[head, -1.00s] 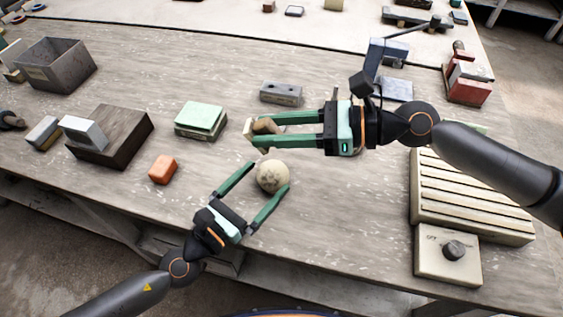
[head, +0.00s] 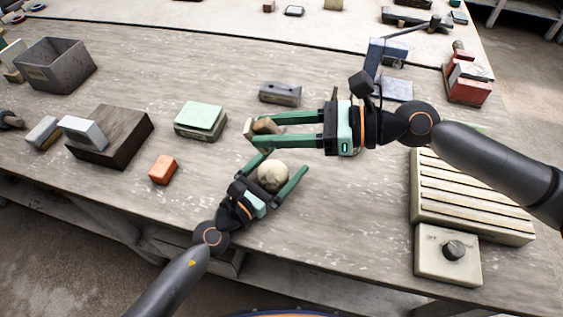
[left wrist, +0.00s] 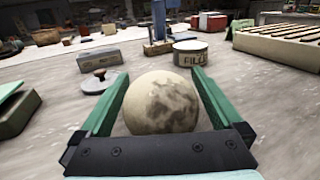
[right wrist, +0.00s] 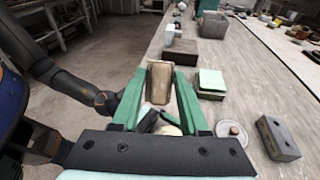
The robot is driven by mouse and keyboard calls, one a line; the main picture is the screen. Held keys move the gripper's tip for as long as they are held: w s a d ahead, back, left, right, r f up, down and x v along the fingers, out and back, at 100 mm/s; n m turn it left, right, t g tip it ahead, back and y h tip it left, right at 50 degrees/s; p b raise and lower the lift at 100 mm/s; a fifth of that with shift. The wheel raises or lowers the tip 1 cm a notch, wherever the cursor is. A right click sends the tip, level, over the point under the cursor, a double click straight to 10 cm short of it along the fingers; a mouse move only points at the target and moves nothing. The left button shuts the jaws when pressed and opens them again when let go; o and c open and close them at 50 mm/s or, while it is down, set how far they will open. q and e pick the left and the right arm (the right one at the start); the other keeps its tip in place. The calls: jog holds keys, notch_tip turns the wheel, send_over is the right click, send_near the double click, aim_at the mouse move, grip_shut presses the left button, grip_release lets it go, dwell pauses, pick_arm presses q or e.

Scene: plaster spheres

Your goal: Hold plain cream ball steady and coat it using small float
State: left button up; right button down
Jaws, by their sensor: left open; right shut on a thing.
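The cream ball (head: 272,175) rests on the bench between the spread fingers of my left gripper (head: 279,161). In the left wrist view the ball (left wrist: 160,102) has mottled grey-brown patches facing the camera, and a gap shows between it and the right finger. My left gripper is open, low around the ball. My right gripper (head: 258,131) is shut on the small float (head: 264,125), a brown handle on a pale plate. It holds the float just beyond the ball, apart from it. The float (right wrist: 158,82) also shows between the fingers in the right wrist view.
An orange block (head: 163,169) and a green-topped box (head: 201,120) lie left of the ball. A grey block (head: 280,93) lies beyond the right gripper. A ribbed cream panel (head: 470,195) and a knob box (head: 448,255) stand right.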

aim_at(262, 185)
pick_arm(q)
grip_shut()
dwell(0.8)
grip_release()
jog(key=shift+v, duration=6.05)
jog(key=shift+a, duration=0.1)
pick_arm(e)
jog(key=shift+s, duration=0.1)
